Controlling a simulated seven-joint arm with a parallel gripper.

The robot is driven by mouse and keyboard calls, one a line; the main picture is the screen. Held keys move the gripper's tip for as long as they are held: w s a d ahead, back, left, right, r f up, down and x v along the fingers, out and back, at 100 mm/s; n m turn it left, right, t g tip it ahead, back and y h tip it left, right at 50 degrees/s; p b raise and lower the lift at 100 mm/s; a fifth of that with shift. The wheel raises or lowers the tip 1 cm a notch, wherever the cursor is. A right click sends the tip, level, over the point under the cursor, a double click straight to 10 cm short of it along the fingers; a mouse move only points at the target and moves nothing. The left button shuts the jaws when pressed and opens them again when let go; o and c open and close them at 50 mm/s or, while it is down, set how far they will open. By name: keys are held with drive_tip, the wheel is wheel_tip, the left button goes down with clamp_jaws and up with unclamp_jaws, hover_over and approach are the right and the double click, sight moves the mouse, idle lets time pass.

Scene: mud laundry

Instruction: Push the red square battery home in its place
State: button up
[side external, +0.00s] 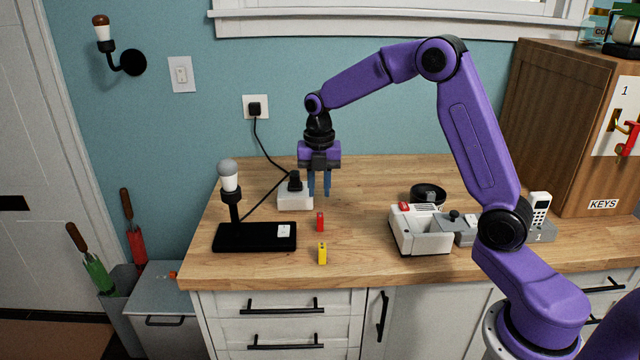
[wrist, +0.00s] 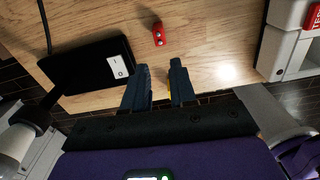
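The red square battery (side external: 320,221) stands on the wooden counter, apart from any holder. It also shows in the wrist view (wrist: 158,34), beyond my fingertips. My gripper (side external: 319,190) hangs fingers-down above the counter, behind and above the red battery in the side view. Its two dark blue fingers are apart with nothing between them, and the gap also shows in the wrist view (wrist: 160,70). A white and grey device (side external: 420,238) with a red part on top stands to the right; part of it shows in the wrist view (wrist: 292,45). I cannot make out a battery slot in it.
A yellow battery (side external: 322,254) stands near the counter's front edge. A black lamp base (side external: 255,243) with a white switch is at left. A white box (side external: 295,200) with a black plug is behind. A black round object (side external: 428,193) lies behind the device. Counter around the red battery is clear.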

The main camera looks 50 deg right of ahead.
sight(320, 215)
drive_tip(key=shift+w+d+f+n, duration=0.3)
drive_tip(key=shift+w+d, duration=0.15)
drive_tip(key=shift+d, duration=0.15)
drive_tip(key=shift+f, duration=3.9)
clamp_jaws()
drive_tip(key=shift+r, duration=3)
